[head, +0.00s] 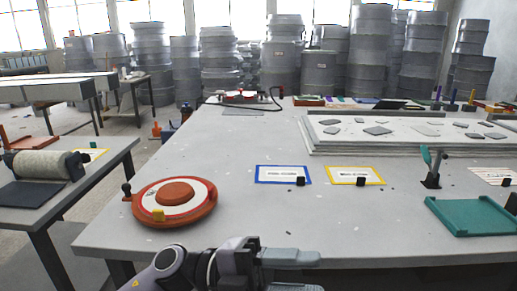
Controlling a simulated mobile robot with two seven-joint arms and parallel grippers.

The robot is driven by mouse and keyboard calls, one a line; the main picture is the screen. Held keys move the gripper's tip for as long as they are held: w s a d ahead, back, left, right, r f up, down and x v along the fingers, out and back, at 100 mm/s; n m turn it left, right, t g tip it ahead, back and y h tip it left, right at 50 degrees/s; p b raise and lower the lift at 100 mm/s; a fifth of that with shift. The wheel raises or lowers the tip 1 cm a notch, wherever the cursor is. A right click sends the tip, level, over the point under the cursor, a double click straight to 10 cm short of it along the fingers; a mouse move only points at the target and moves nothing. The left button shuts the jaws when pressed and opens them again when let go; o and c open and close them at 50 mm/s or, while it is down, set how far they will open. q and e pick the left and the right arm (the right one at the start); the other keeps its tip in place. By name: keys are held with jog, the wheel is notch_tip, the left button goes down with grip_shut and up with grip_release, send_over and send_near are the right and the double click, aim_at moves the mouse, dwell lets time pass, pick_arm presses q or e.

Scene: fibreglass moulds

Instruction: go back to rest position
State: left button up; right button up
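My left gripper (297,273) is at the bottom edge of the head view, by the front edge of the large grey table (240,215). Its arm comes in from the lower left. Its two grey fingers point right with a gap between them, and nothing shows in the gap. The lower finger is partly cut off by the picture's edge. My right gripper is not in view.
An orange and white round turntable (175,202) with a yellow block sits at the table's left front. Blue (283,174) and yellow (355,176) framed cards lie mid-table. A green tray (470,215) is at right. A side table with a roller (42,164) stands left.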

pick_arm(q)
jog(key=w+a+f+n+t+y+p, duration=0.2)
jog(key=w+a+f+n+t+y, duration=0.4)
jog(key=n+t, duration=0.6)
jog(key=w+a+f+n+t+y+p, duration=0.1)
jog(key=a+f+n+t+y+p, duration=0.3)
jog(key=a+n+t, duration=0.75)
jog(key=s+a+f+n+g+y, duration=0.3)
jog(key=s+a+f+n+g, duration=0.1)
jog(key=s+f, duration=0.3)
jog(key=s+a+f+n+g+y, duration=0.4)
jog(key=s+f, duration=0.4)
jog(key=f, duration=0.4)
jog(key=shift+f+n+y, duration=0.2)
jog(key=shift+n+y, duration=0.1)
jog(key=shift+n, duration=0.45)
jog(key=shift+w+g, duration=0.1)
jog(key=shift+g, duration=0.15)
